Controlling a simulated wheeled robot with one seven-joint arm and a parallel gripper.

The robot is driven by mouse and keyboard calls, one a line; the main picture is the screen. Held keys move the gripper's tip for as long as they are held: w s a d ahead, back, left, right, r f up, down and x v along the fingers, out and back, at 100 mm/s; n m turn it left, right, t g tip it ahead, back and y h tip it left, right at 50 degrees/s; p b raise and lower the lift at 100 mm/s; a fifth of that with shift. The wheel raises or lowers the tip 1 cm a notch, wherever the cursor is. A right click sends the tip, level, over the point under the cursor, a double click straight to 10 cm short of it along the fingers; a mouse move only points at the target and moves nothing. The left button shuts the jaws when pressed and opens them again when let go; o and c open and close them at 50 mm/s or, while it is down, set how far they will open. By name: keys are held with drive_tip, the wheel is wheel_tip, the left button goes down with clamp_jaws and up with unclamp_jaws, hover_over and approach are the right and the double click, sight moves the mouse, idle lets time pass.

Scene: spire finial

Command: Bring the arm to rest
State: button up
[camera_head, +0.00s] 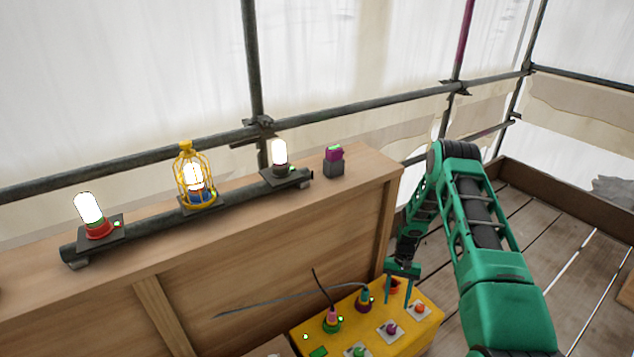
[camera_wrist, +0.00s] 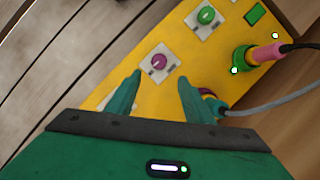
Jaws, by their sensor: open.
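My green arm (camera_head: 485,240) reaches in from the lower right in the head view and bends down to my gripper (camera_head: 398,294). The gripper is open and empty, its two fingers pointing down over the right part of a yellow control box (camera_head: 425,330). In the wrist view the gripper (camera_wrist: 160,88) shows its two fingers apart, with the yellow box (camera_wrist: 200,57) below. A purple knob (camera_wrist: 159,61) on a white plate lies just beyond the fingertips. I cannot tell whether the fingers touch the box.
Plugs with cables, one pink (camera_head: 332,315), stand in the box. On the wooden ledge (camera_head: 240,222) are three lit lamps, one in a yellow cage (camera_head: 195,180), and a small dark block with a purple top (camera_head: 334,160). Scaffold poles (camera_head: 350,107) run behind. Plank floor (camera_head: 550,230) is open at right.

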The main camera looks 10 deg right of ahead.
drive_tip(key=d+r+h, duration=0.1)
drive_tip(key=d+r, duration=0.2)
drive_tip(key=r, duration=1.7)
drive_tip(key=s+r+t+h, duration=0.1)
drive_tip(key=s+r, duration=0.3)
drive_tip(key=r, duration=0.5)
drive_tip(key=s+r+t, duration=0.1)
drive_tip(key=s+r, duration=0.2)
drive_tip(key=r, duration=0.7)
drive_tip(key=s+a+r, duration=0.3)
drive_tip(key=s+r, duration=0.8)
drive_tip(key=s, duration=0.1)
drive_tip(key=s+a+r+t, duration=0.1)
drive_tip(key=s+a, duration=0.1)
drive_tip(key=s, duration=0.5)
drive_tip(key=s+a+r+t, duration=0.1)
drive_tip(key=s+a, duration=0.1)
drive_tip(key=s, duration=0.5)
drive_tip(key=shift+s+a+r, duration=0.25)
drive_tip(key=shift+r, duration=0.15)
